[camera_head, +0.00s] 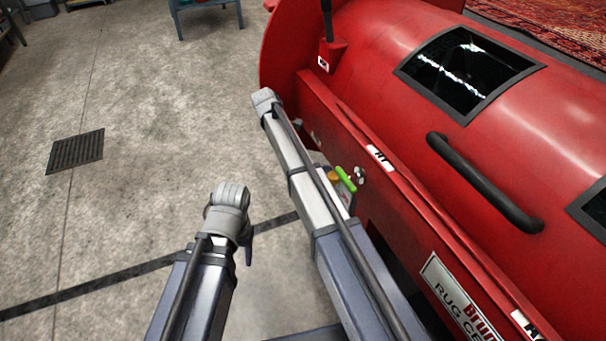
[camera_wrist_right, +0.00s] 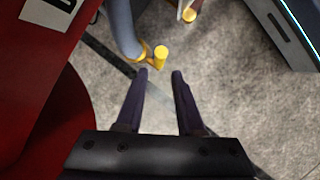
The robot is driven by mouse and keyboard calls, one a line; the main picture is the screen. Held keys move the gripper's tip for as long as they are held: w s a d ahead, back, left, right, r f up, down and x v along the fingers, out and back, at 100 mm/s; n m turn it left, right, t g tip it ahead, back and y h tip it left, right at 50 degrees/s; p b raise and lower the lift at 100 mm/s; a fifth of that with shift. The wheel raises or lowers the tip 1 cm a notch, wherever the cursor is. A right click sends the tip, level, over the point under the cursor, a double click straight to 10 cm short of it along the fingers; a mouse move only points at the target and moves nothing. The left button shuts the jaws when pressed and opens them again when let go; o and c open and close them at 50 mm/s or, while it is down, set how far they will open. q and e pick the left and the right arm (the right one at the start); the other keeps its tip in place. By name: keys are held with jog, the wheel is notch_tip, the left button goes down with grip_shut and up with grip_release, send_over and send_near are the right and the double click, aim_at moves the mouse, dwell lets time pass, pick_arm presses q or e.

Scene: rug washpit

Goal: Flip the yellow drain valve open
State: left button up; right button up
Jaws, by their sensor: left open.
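A yellow valve piece (camera_wrist_right: 159,57) shows in the right wrist view, beside the lower end of a curved grey-blue pipe (camera_wrist_right: 122,28). It is just beyond the fingertips of my right gripper (camera_wrist_right: 160,72). The two dark fingers are apart with nothing between them, and I see no contact with the yellow piece. In the head view the right arm reaches along the red machine and its fingers are hidden. My left gripper (camera_head: 249,250) is low over the floor, mostly hidden behind its own wrist; it is open, away from the machine.
The red rug machine (camera_head: 400,140) fills the right side, with a black handle bar (camera_head: 483,184). A green lever (camera_head: 346,179) shows beside my right arm. A second yellow part (camera_wrist_right: 189,15) is farther off. A floor grate (camera_head: 75,152) lies left on open concrete.

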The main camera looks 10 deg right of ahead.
jog(key=b+x, duration=0.6)
jog(key=x, duration=0.1)
jog(key=shift+s+d+f, duration=0.1)
jog(key=shift+f, duration=0.1)
jog(key=shift+c, duration=0.4)
grip_shut()
dwell(0.9)
